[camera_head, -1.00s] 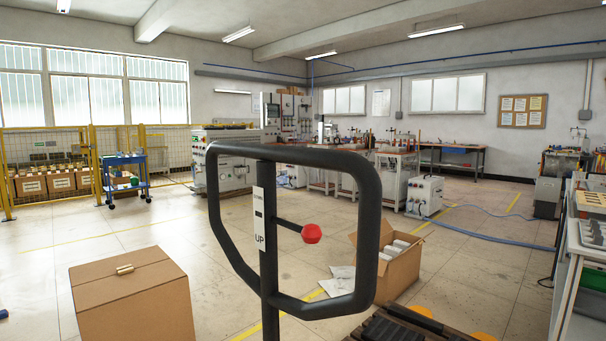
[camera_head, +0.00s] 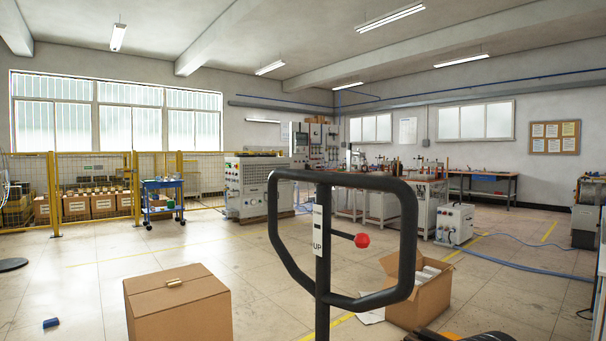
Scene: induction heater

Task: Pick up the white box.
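My gripper is not in view. No single thing shows clearly as the white box. An open cardboard carton (camera_head: 412,304) on the floor right of centre holds several pale, block-like items (camera_head: 426,276), partly hidden by its walls and flaps. A whitish box-shaped unit (camera_head: 455,223) stands on the floor beyond it, beside the workbenches. I cannot tell which of these the task means.
A black pallet-truck-like handle (camera_head: 408,240) with a red knob (camera_head: 362,240) stands close in front. A closed brown carton (camera_head: 180,309) is at lower left, with a small blue object (camera_head: 51,323) beside it. Open floor lies left; a blue cart (camera_head: 162,200) stands near yellow fencing.

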